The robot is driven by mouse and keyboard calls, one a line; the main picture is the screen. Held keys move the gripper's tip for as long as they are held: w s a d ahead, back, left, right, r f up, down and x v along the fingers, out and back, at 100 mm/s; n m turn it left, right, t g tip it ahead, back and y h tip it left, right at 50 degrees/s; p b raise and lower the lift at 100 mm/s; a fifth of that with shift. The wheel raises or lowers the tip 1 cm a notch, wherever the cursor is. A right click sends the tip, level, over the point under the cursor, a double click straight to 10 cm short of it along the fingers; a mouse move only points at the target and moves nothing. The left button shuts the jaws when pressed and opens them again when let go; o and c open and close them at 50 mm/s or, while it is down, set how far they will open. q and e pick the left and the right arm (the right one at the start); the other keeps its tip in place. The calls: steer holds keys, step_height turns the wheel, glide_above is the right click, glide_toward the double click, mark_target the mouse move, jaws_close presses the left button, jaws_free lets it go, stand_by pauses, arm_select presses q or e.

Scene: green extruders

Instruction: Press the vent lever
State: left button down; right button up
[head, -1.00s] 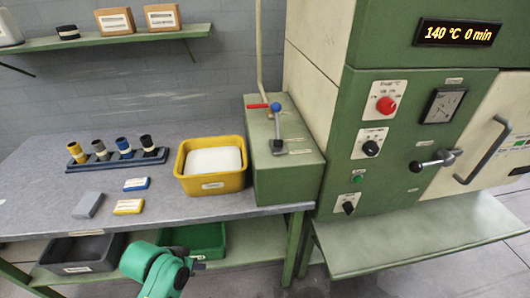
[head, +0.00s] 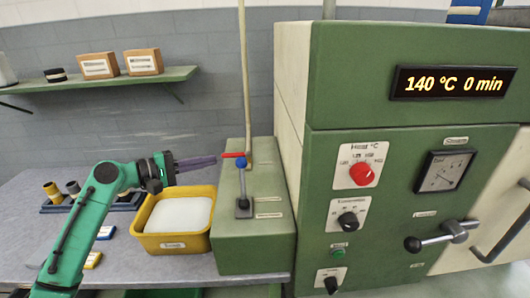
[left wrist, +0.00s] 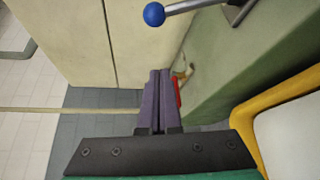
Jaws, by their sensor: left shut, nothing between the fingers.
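A green box (head: 255,240) on the bench carries a red lever handle (head: 232,155) and a blue-ball lever (head: 240,162). Their labels are too small to read, so I cannot tell which is the vent lever. My left gripper (head: 212,161) is shut and empty, its fingers pointing right, close to the red handle's left end. In the left wrist view the shut fingers (left wrist: 157,75) overlap the red handle (left wrist: 178,92), partly hiding it; I cannot tell whether they touch. The blue ball (left wrist: 153,14) is at that view's top. My right gripper is not in view.
A yellow bin (head: 150,243) with white contents stands below my left gripper, left of the green box. A green machine (head: 410,150) with knobs, a gauge and a black-knobbed lever (head: 413,244) stands at the right. A thin pipe (head: 243,80) rises behind the box.

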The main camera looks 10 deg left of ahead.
mark_target(243, 182)
arm_select(q)
steer(key=f+v, duration=0.1)
steer(key=v, duration=0.3)
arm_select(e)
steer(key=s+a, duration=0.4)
arm_select(q)
steer(key=w+d+p, duration=0.4)
steer(key=d+p, duration=0.3)
steer(key=d, duration=0.2)
steer(key=shift+d+r, duration=0.15)
steer(key=shift+r, duration=0.1)
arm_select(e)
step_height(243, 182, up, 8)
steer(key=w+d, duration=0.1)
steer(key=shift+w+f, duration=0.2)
arm_select(q)
steer(key=shift+f, duration=0.1)
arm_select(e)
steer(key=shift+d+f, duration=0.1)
arm_select(q)
steer(key=shift+s+d+r+m+t+h+b, duration=0.1)
steer(key=shift+s+r+m+t+h+b, duration=0.2)
steer(key=shift+b, duration=0.35)
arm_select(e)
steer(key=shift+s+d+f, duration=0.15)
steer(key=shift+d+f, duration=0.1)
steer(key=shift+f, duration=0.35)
